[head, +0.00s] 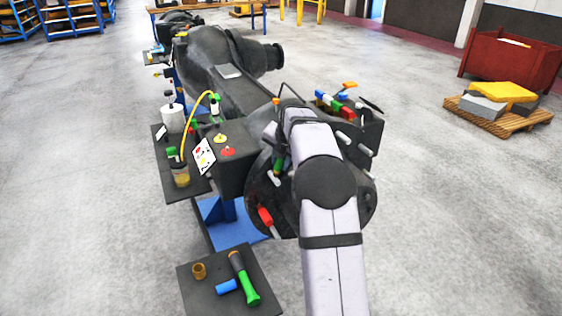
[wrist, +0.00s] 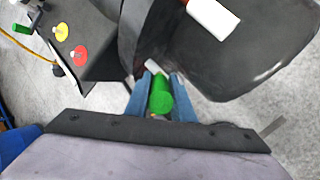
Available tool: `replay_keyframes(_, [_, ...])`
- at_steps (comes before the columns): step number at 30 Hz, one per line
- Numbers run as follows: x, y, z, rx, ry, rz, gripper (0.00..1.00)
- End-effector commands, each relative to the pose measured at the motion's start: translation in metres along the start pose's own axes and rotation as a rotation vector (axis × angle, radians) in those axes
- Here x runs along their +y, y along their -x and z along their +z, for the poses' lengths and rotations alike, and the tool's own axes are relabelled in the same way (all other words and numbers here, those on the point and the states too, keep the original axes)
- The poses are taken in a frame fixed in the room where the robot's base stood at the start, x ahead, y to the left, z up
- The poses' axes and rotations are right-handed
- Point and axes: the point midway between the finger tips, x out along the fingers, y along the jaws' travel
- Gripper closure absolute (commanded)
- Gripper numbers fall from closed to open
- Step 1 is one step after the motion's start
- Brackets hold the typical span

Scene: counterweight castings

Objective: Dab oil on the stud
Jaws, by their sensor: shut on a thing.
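My gripper (wrist: 160,80) is shut on a green cylindrical handle (wrist: 160,96), seen nearly end-on between the blue fingers in the wrist view. The tool's far end is hidden. A pale grey stud (wrist: 152,67) shows just beyond the handle, close to the dark casting; I cannot tell whether the tool touches it. In the head view my arm hides most of the gripper, and a green piece (head: 278,166) shows beside it at the round casting face (head: 256,190). A jar with yellowish liquid (head: 181,177) stands on the dark side shelf.
More pale pins (head: 364,150) stick out at right. The front stand (head: 230,309) holds a brass piece (head: 199,271), a blue cylinder (head: 226,287) and a green-handled tool (head: 247,288).

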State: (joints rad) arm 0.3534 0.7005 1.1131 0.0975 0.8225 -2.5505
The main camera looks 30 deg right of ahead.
Motion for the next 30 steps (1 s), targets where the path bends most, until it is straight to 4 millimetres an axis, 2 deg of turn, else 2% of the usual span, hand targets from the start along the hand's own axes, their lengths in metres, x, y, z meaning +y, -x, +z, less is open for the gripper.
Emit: replay_keyframes(30, [-0.0026, -0.0067, -0.0026, 0.000, 0.000, 0.000, 0.91])
